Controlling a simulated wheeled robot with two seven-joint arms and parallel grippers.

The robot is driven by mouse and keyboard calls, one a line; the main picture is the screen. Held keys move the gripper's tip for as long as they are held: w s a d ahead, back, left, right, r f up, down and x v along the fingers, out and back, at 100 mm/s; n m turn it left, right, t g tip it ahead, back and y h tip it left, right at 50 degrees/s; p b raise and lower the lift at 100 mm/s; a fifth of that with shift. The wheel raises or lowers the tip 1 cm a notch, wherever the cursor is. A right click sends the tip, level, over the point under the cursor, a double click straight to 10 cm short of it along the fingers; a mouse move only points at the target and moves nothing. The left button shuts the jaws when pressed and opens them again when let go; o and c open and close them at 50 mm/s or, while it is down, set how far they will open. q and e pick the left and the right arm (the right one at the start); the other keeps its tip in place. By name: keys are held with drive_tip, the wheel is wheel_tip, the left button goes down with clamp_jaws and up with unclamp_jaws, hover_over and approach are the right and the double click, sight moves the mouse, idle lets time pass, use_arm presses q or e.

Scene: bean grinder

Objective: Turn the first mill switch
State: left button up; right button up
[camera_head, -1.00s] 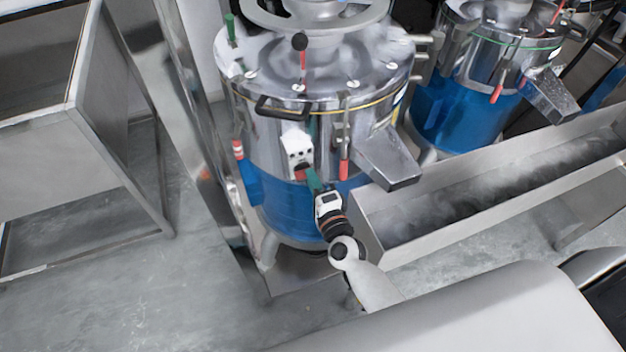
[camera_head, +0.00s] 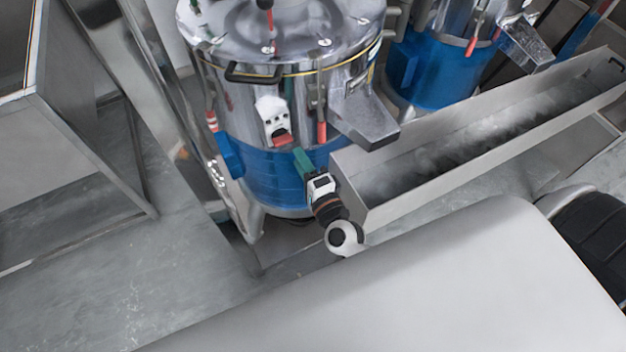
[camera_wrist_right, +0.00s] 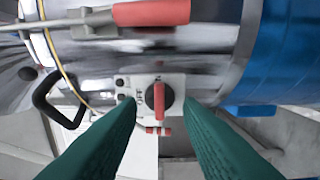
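The first mill (camera_head: 285,185) is a steel drum with a blue lower band. On its front is a small white switch box (camera_head: 272,115) with a red switch handle (camera_head: 282,139) at its lower end. In the right wrist view the red handle (camera_wrist_right: 159,98) sits on a dark round dial, on the white plate (camera_wrist_right: 145,84). My right gripper (camera_head: 300,158) is just below and right of the box in the head view. Its green fingers (camera_wrist_right: 160,104) are apart, with the handle showing between their tips; contact cannot be made out. My left gripper is out of view.
A metal chute (camera_head: 368,128) juts from the mill above a long grey trough (camera_head: 430,180). A second blue mill (camera_head: 430,75) stands behind at right. A black bar handle (camera_wrist_right: 58,98) and red-gripped clamp (camera_wrist_right: 150,13) are near the fingers. Floor is clear at lower left.

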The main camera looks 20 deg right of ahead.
drive_tip(key=s+b, duration=0.1)
drive_tip(key=s, duration=0.5)
drive_tip(key=shift+s, duration=0.4)
drive_tip(key=shift+d, duration=0.1)
drive_tip(key=s+f+n+g+y, duration=0.1)
drive_tip(key=s+f+n+g, duration=0.25)
drive_tip(key=f, duration=0.65)
drive_tip(key=s+f+n+g, duration=0.25)
drive_tip(key=f+n, duration=0.25)
drive_tip(key=f, duration=0.5)
drive_tip(key=s+f+n+g+y, duration=0.1)
drive_tip(key=s+f+n+g, duration=0.25)
drive_tip(key=f, duration=0.65)
drive_tip(key=s+d+f+n+g+h, duration=0.1)
drive_tip(key=s+d+f+n+g, duration=0.2)
drive_tip(key=s+f, duration=0.4)
drive_tip(key=s+d+f+n+g+h, duration=0.1)
drive_tip(key=s+d+f+n+g, duration=0.2)
drive_tip(key=s+f, duration=0.5)
drive_tip(key=s+n+g, duration=0.1)
drive_tip(key=s+n, duration=0.1)
drive_tip(key=s, duration=0.4)
drive_tip(key=shift+d+h, duration=0.3)
drive_tip(key=shift+d, duration=0.1)
drive_tip(key=shift+f+g, duration=0.1)
drive_tip(key=shift+g, duration=0.15)
